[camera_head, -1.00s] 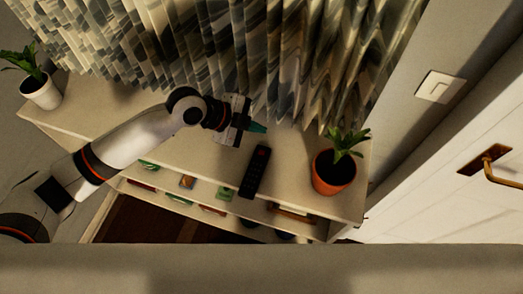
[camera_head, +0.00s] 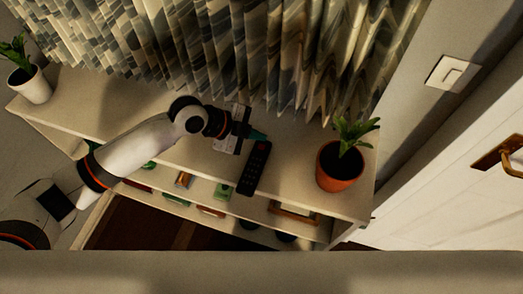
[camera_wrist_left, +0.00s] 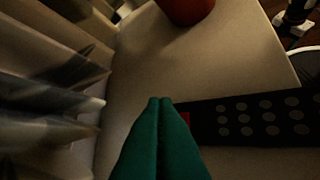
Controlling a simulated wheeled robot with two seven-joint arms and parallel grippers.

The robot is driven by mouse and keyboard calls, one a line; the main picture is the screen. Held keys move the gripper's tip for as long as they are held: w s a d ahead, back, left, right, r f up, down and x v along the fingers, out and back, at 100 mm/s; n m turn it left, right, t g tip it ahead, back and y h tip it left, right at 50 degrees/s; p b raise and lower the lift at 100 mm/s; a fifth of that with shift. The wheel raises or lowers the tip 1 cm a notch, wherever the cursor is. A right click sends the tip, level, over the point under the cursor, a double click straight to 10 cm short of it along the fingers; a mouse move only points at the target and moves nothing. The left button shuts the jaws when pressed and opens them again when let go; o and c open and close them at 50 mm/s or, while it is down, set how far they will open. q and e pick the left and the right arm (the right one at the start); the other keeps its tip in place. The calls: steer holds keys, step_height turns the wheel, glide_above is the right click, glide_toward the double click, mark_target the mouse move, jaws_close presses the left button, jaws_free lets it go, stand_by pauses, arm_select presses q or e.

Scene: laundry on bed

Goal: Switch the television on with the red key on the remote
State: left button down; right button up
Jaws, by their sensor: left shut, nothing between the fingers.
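The black remote (camera_head: 252,174) lies on the light shelf top, its long side running toward the shelf's front edge. Its red key (camera_head: 263,146) is at the end near the curtain. My left gripper (camera_head: 258,135) is shut and empty, its teal fingertips just beside that end of the remote. In the left wrist view the shut fingertips (camera_wrist_left: 160,101) are beside the red key (camera_wrist_left: 186,118), which they partly hide. The remote (camera_wrist_left: 250,118) runs off to the right there. I cannot tell whether the fingers touch it. No television and no right gripper are in view.
A plant in an orange pot (camera_head: 338,169) stands right of the remote. A white pot (camera_head: 31,86) stands at the far left end. A patterned curtain (camera_head: 230,50) hangs close behind the shelf top (camera_head: 300,190). Small items sit on a lower shelf.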

arm_select(q)
steer(key=shift+f+b, duration=0.35)
steer(key=shift+f, duration=0.65)
arm_select(e)
steer(key=shift+f, duration=0.7)
arm_select(q)
steer(key=shift+f, duration=0.1)
arm_select(e)
steer(key=shift+d+f, duration=0.1)
stand_by(0.3)
arm_select(q)
steer(key=shift+f, duration=0.3)
arm_select(e)
steer(key=shift+f, duration=0.15)
arm_select(q)
steer(key=shift+f+b, duration=0.35)
steer(key=shift+b, duration=0.15)
arm_select(e)
steer(key=shift+f, duration=0.25)
arm_select(q)
steer(key=shift+r, duration=0.1)
arm_select(e)
steer(key=shift+r, duration=0.1)
arm_select(q)
steer(key=shift+r+p, duration=0.65)
steer(key=shift+r, duration=0.05)
arm_select(e)
steer(key=shift+r, duration=0.55)
